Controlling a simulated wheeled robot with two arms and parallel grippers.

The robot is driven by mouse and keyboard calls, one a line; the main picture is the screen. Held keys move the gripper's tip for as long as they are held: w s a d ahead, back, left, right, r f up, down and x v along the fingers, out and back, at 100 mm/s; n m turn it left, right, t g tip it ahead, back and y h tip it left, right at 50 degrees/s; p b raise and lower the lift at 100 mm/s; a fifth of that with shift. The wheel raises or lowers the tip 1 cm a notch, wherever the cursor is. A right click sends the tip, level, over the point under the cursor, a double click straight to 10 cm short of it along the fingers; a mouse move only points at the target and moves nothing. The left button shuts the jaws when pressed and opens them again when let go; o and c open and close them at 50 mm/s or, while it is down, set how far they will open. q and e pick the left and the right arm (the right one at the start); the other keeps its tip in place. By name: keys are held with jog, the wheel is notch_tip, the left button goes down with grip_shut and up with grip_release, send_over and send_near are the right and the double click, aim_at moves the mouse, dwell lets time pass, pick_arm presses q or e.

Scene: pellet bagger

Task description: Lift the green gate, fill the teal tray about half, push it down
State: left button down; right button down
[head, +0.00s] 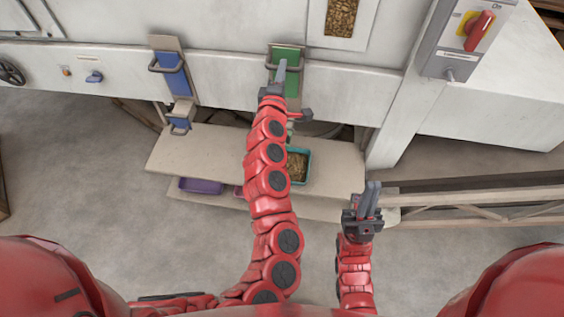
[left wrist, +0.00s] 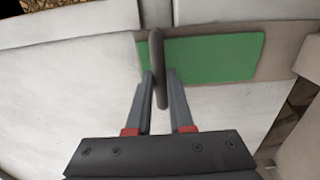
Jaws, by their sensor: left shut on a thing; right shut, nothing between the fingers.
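The green gate (head: 288,54) is a green plate with a bar handle on the front of the machine. My left gripper (head: 281,72) is shut on the gate's handle, and the handle (left wrist: 158,62) stands between its fingers in the left wrist view, beside the green plate (left wrist: 205,58). The teal tray (head: 299,166) sits on the shelf below the gate, with brown pellets in it. Its left part is hidden behind my left arm, so its fill level is hard to tell.
A blue gate (head: 172,73) with its own handle is to the left, above a blue spout. A purple tray (head: 201,186) lies on the lower shelf (head: 330,205). A red switch (head: 479,31) is on a grey box at upper right. A wooden rail (head: 470,197) runs at right.

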pick_arm(q)
notch_tip(320, 180, down, 5)
jog(key=b, duration=0.4)
jog(key=shift+f, duration=0.15)
jog(key=c, duration=1.1)
grip_release()
jog(key=shift+r, duration=0.35)
jog(key=o, duration=0.5)
jog(key=shift+c, duration=0.2)
jog(key=shift+s, duration=0.1)
jog(key=s+a, duration=0.1)
jog(key=s, duration=0.5)
jog(key=shift+s+p, duration=0.4)
jog(key=shift+p, duration=0.05)
